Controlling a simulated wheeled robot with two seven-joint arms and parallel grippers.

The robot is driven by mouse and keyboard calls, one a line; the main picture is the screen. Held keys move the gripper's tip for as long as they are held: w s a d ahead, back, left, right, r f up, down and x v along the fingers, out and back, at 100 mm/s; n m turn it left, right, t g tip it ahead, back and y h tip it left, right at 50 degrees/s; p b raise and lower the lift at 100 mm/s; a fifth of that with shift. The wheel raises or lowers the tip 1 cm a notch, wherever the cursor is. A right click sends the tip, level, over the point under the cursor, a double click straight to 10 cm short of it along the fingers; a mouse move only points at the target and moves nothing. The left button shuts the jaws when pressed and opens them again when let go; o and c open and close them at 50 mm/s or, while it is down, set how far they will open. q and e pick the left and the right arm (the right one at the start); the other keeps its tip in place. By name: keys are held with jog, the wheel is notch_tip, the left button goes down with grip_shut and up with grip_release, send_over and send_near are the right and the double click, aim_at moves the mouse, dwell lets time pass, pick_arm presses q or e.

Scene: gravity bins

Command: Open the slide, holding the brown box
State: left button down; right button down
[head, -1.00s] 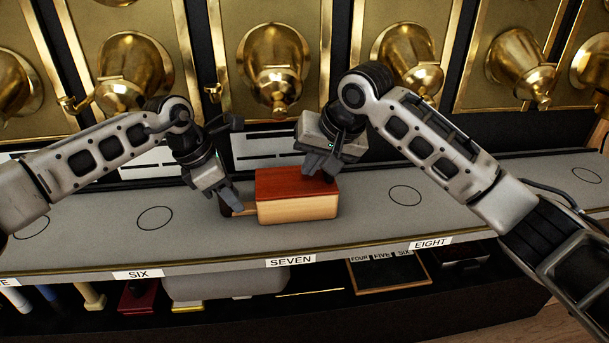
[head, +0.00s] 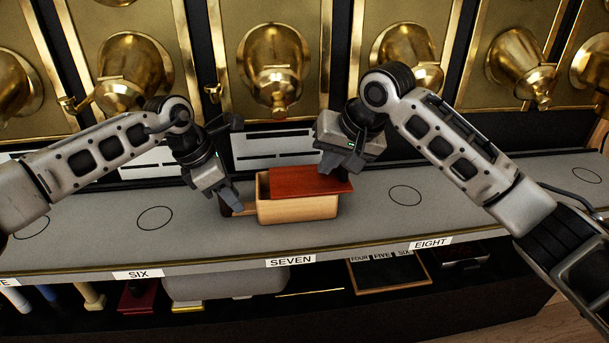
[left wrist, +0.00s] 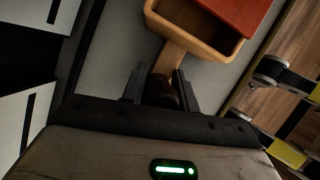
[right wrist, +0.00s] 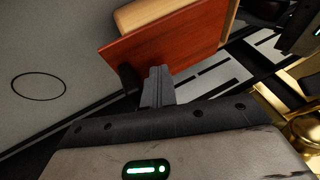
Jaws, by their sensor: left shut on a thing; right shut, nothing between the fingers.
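The brown box (head: 295,211) has a pale wooden body and stands on the grey counter. Its red-brown slide lid (head: 310,180) is shifted right and overhangs the box's right end, leaving a gap at the left end; the left wrist view shows into the open end (left wrist: 196,40). My left gripper (head: 234,203) is shut on the dark-tipped wooden handle (left wrist: 171,60) at the box's left end. My right gripper (head: 335,165) is shut and empty at the lid's right end. In the right wrist view its fingers (right wrist: 157,85) are beside a dark knob (right wrist: 129,76) at the lid; contact is unclear.
Brass dispensers (head: 275,70) line the back wall. The counter (head: 370,215) is clear on both sides, with drawn circles. A shelf below the front edge holds several items, including a dark tray (head: 390,272).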

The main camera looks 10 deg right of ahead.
pick_arm(q)
jog(key=shift+s+f, duration=0.1)
jog(key=shift+f, duration=0.2)
pick_arm(e)
jog(key=d, duration=0.6)
dwell(0.6)
notch_tip(320, 180, up, 7)
jog(key=a, duration=0.1)
dwell(1.2)
jog(key=shift+a, duration=0.1)
